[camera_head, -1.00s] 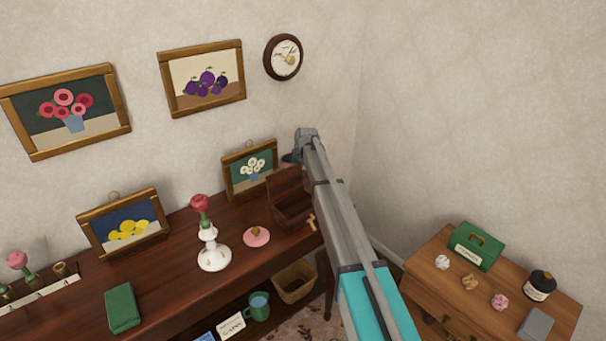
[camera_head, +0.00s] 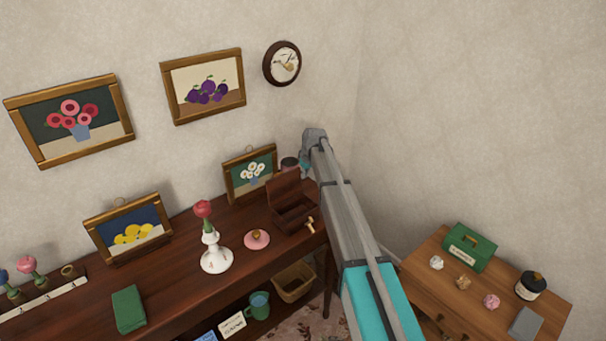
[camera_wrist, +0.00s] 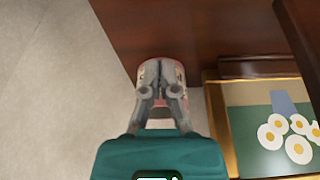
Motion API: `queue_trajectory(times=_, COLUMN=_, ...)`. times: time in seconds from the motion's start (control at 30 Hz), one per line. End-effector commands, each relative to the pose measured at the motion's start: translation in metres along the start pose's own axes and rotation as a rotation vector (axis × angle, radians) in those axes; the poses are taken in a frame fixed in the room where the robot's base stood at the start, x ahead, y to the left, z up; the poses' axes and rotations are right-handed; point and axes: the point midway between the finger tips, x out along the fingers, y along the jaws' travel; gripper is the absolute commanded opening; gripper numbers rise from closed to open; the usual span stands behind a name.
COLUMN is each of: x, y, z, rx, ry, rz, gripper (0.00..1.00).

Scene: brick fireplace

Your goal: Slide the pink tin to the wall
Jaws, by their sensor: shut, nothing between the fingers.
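The pink tin (camera_wrist: 151,69) shows in the wrist view as a pinkish round tin on dark wood, partly covered by my fingers. In the head view the tin (camera_head: 288,168) is small, with a dark top, between the daisy picture and my gripper, behind the open wooden box. My gripper (camera_wrist: 161,97) is shut and empty, its fingertips right at the tin in the wrist view; I cannot tell whether they touch. In the head view my gripper (camera_head: 305,167) is just right of the tin, its fingertips hard to make out. The wall (camera_head: 330,80) is behind.
The open wooden box (camera_head: 284,190) stands in front of the tin. The framed daisy picture (camera_head: 250,173) leans close on its left; it also shows in the wrist view (camera_wrist: 270,130). A pink dish (camera_head: 257,240) and a white vase (camera_head: 215,258) stand farther left on the dark table.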

Motion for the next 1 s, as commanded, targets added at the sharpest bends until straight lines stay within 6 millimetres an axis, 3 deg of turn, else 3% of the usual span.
queue_trajectory(times=0.5, x=-0.048, y=-0.001, z=-0.001, rx=-0.001, ry=0.0, rz=0.0, gripper=0.0)
queue_trajectory(times=1.0, x=-0.057, y=0.0, z=0.0, rx=-0.001, ry=0.0, rz=0.0, gripper=0.0)
